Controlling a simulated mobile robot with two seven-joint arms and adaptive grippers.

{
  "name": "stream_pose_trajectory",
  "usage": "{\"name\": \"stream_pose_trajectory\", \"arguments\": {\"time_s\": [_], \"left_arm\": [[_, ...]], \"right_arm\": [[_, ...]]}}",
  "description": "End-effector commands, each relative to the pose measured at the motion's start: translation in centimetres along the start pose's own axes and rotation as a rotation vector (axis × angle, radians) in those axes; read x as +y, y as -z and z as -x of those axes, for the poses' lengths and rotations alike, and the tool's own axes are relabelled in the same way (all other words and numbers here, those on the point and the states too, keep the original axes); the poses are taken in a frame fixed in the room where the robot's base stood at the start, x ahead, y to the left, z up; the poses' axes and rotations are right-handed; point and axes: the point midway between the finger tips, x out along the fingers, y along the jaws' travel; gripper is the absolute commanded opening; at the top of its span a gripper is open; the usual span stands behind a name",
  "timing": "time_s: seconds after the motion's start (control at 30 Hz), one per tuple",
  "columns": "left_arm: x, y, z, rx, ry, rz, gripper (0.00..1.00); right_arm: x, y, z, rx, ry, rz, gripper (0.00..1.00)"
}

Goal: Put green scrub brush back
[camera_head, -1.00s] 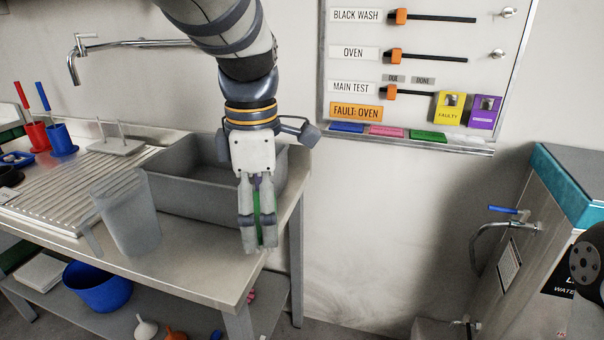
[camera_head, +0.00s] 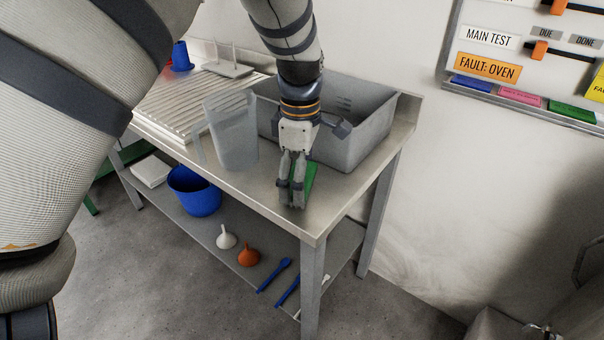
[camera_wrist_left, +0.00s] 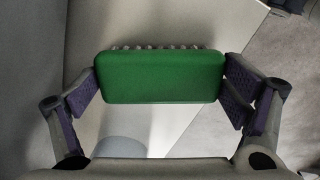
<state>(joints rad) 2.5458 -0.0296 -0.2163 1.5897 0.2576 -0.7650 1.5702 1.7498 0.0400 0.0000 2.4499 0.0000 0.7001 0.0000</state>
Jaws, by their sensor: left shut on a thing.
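The green scrub brush (camera_head: 309,182) is held between the fingers of my left gripper (camera_head: 292,200), over the front right part of the steel bench top (camera_head: 258,203). The left wrist view shows its green block (camera_wrist_left: 160,77) clamped between the two finger pads, with a row of bristles along its far edge. In the head view the fingers partly hide the brush. I cannot tell whether it touches the bench. My right gripper is not in view.
A translucent jug (camera_head: 232,138) stands left of the gripper, and a grey basin (camera_head: 372,118) is right behind it. The lower shelf (camera_head: 226,262) holds a blue bucket (camera_head: 196,192), a white funnel (camera_head: 226,238), an orange funnel (camera_head: 249,257) and blue tools (camera_head: 274,276).

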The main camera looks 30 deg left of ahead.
Motion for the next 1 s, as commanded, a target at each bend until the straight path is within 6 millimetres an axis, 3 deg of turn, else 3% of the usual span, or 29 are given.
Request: {"name": "stream_pose_trajectory", "arguments": {"time_s": [0.13,0.17,0.2,0.57,1.0], "left_arm": [[0.0,0.0,-0.3,0.0,0.0,0.0,0.69],[0.0,0.0,-0.3,0.0,0.0,0.0,0.96],[0.0,0.0,-0.3,0.0,0.0,0.0,1.0],[0.0,0.0,0.1,0.0,-0.002,0.0,1.0],[0.1,0.0,10.5,0.0,-0.004,0.0,1.0]], "right_arm": [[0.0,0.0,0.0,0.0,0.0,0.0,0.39],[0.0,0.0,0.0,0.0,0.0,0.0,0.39],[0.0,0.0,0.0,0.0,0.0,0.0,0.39],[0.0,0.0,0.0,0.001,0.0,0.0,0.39],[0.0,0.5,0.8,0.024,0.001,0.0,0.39]]}}
